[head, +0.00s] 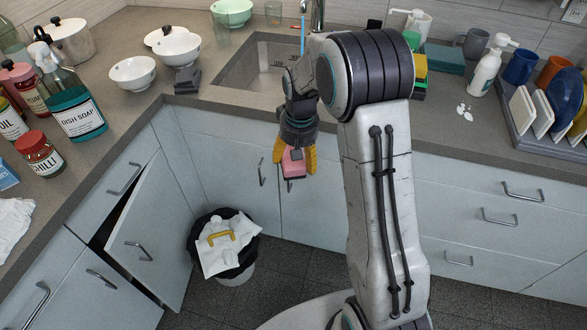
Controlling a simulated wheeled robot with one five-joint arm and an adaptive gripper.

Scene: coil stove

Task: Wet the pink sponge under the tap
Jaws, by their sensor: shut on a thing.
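My gripper (294,160) points down, its yellow fingers shut on the pink sponge (293,162). It holds the sponge in the air in front of the cabinet doors, below the counter's front edge. The sink (240,75) is a basin set in the counter, behind and above the gripper in the picture. My arm covers its right part. The tap (318,14) rises at the back of the sink, and its top is cut off by the picture edge. A thin blue streak (303,35), perhaps water, shows beside it.
White bowls (132,73) and a dark grey block (187,80) stand left of the sink. A dish soap bottle (77,110) stands further left. A cabinet door (150,235) hangs open beside a bin (238,268). A dish rack (530,135) is at right.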

